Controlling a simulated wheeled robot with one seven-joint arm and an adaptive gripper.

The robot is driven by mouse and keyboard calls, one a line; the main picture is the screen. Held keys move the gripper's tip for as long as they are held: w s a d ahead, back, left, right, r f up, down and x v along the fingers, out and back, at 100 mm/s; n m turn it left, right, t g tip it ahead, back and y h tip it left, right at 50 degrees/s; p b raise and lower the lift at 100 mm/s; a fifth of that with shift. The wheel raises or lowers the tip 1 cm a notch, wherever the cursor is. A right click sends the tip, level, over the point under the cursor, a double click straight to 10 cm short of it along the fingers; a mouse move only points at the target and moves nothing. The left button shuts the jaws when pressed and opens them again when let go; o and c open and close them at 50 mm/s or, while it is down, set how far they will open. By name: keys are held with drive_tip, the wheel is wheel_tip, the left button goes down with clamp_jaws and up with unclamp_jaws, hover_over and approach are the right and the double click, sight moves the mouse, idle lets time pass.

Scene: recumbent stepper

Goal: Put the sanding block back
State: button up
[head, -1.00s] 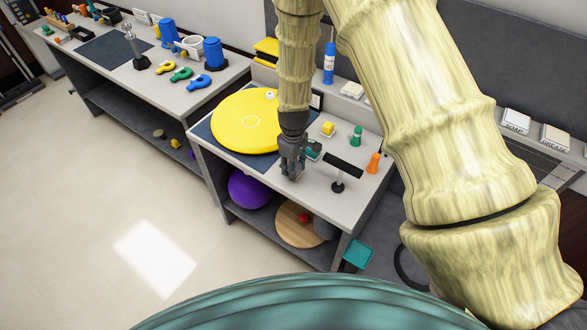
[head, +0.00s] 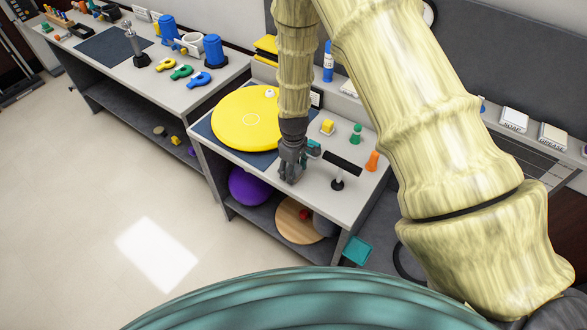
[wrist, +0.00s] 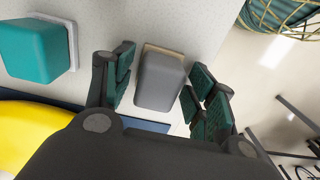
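A grey block with a tan base (wrist: 160,80), which looks like the sanding block, stands on the table between my gripper's fingers in the wrist view. My gripper (head: 289,178) is open around it, with narrow gaps on both sides. In the wrist view the fingers (wrist: 160,92) flank the block and do not visibly press it. In the head view my gripper hides the block. A teal block on a pale base (wrist: 35,48) stands to the left in the wrist view; it shows partly behind my gripper in the head view (head: 313,149).
A large yellow disc (head: 245,120) lies on a dark blue mat left of my gripper. A black bar on a stand (head: 341,164), a yellow block (head: 327,127), a green piece (head: 356,134) and an orange piece (head: 372,161) stand to the right. A purple ball (head: 250,187) is below.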

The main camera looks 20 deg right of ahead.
wheel_tip(320, 180, up, 12)
drive_tip(key=b, duration=0.4)
drive_tip(key=shift+r, duration=0.15)
idle(0.6)
